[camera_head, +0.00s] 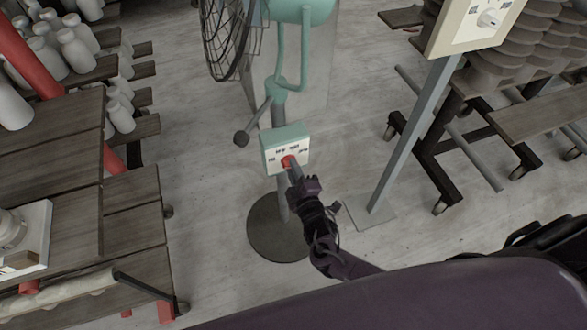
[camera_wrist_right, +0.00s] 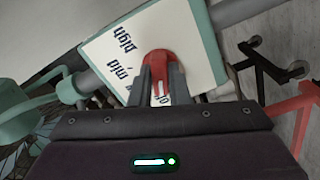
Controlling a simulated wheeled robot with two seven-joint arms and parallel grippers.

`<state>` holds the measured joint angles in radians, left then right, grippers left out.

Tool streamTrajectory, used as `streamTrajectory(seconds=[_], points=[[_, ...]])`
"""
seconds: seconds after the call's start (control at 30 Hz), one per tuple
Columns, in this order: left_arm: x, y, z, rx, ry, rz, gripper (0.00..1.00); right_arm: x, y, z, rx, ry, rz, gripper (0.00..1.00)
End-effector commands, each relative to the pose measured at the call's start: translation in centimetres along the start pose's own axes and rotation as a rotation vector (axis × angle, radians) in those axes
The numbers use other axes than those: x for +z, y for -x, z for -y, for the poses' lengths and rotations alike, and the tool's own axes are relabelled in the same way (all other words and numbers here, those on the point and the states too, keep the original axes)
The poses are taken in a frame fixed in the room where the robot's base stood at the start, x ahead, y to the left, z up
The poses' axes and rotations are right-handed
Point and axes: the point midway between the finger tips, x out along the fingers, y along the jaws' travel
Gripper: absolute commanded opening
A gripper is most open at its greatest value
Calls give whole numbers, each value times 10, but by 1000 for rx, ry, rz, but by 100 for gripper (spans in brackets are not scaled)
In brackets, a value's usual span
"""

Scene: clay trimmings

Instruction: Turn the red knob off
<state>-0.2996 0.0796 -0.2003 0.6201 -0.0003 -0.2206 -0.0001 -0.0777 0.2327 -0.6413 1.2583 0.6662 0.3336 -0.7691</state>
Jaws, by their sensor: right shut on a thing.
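The red knob (camera_head: 288,161) sits on the front of a teal-and-white control box (camera_head: 270,158) on the stand of a pedestal fan. In the right wrist view the knob (camera_wrist_right: 159,62) is between my right gripper's fingers (camera_wrist_right: 165,80), which are shut on it. Printed labels show on the white panel (camera_wrist_right: 185,40) beside the knob, with "mid" and "high" readable and another partly hidden by the fingers. The right gripper (camera_head: 293,172) reaches up to the box from below in the head view. My left gripper is in neither view.
The fan's wire cage (camera_head: 226,38) and round dark base (camera_head: 276,228) are above and below the box. A grey post with a cream panel (camera_head: 470,22) stands to the right. A wooden table (camera_head: 60,190) is at left, a wheeled rack (camera_head: 450,140) at right. Floor between is clear.

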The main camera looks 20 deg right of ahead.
Motion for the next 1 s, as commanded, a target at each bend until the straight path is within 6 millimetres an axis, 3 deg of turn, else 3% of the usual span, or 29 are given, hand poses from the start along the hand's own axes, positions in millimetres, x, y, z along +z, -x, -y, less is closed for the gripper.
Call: streamTrajectory(seconds=[0.3,0.33,0.5,0.8,1.0], points=[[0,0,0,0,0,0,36,0,0,0,0,4,-1,0],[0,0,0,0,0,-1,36,0,0,0,0,3,-1,18],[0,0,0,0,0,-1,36,0,0,0,0,3,-1,37],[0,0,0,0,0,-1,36,0,3,0,-1,2,0,37],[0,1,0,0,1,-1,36,0,32,1,-4,1,-1,37]])
